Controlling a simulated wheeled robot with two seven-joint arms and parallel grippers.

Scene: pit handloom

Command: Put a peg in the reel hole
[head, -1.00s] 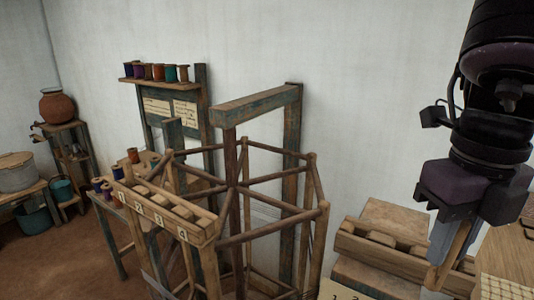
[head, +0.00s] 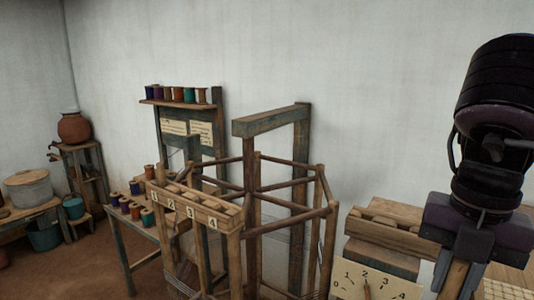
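The reel (head: 290,210) is an upright wooden frame of posts and spokes in the middle of the head view. Its near bar (head: 190,208) carries numbers, with 2, 3 and 4 readable, and has several gaps along its top. My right gripper (head: 461,268) hangs at the lower right, well to the right of the reel. A light wooden peg (head: 456,281) shows between its fingers, which appear shut on it. The peg's lower end is cut off by the picture edge. I cannot make out a single open peg hole. My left gripper is out of view.
A wooden slotted box (head: 400,238) and a numbered dial board (head: 378,285) stand between the reel and my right gripper. A bench with spools (head: 135,215) and a spool shelf (head: 180,103) are behind left. A post frame (head: 270,122) rises behind the reel.

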